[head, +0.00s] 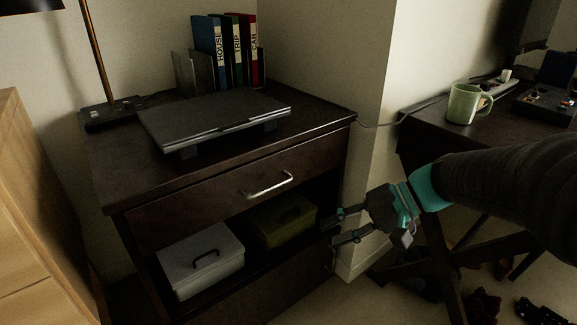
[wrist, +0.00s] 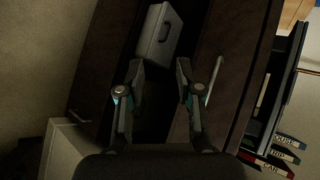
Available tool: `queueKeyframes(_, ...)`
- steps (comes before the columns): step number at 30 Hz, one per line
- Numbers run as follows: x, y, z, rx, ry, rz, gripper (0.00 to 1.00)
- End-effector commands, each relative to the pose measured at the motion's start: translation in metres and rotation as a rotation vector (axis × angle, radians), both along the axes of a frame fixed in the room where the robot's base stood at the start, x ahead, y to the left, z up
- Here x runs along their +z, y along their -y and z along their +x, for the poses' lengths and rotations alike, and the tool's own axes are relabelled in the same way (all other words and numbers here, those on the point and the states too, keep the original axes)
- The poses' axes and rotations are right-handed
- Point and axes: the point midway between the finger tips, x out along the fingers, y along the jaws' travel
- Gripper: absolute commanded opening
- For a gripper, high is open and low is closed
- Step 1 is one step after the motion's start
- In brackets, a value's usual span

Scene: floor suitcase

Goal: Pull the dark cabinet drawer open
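The dark cabinet (head: 115,185) has an upper drawer (head: 190,203) that looks flush with the body. Its silver bar handle (head: 268,187) shows on the front. In the wrist view the same handle (wrist: 212,80) lies just right of the right finger, outside the gap between the fingers. My gripper (head: 332,231) is open and empty, near the cabinet's right front edge, lower than and right of the handle. In the wrist view my gripper (wrist: 160,78) has its fingers apart, with the open shelf behind them. The lower front panel (head: 250,290) is partly hidden.
On the open shelf are a white box (head: 200,265) and an olive box (head: 283,220). A closed laptop (head: 215,118) and several binders (head: 225,50) are on top. A desk with a green mug (head: 464,104) stands right; a light wood cabinet (head: 35,210) stands left.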

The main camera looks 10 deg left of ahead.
Motion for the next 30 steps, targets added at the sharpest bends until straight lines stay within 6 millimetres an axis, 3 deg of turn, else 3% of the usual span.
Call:
queueKeyframes(1,0.005,-0.006,0.016,-0.002,-0.026,0.073,0.35)
queueKeyframes(6,0.017,-0.019,0.062,-0.018,-0.053,0.295,0.35)
queueKeyframes(12,0.024,-0.022,0.093,-0.041,-0.052,0.442,0.35)
queueKeyframes(20,0.023,-0.038,0.098,-0.044,-0.049,0.474,0.35)
queueKeyframes(30,0.015,-0.098,0.092,-0.043,-0.05,0.472,0.35)
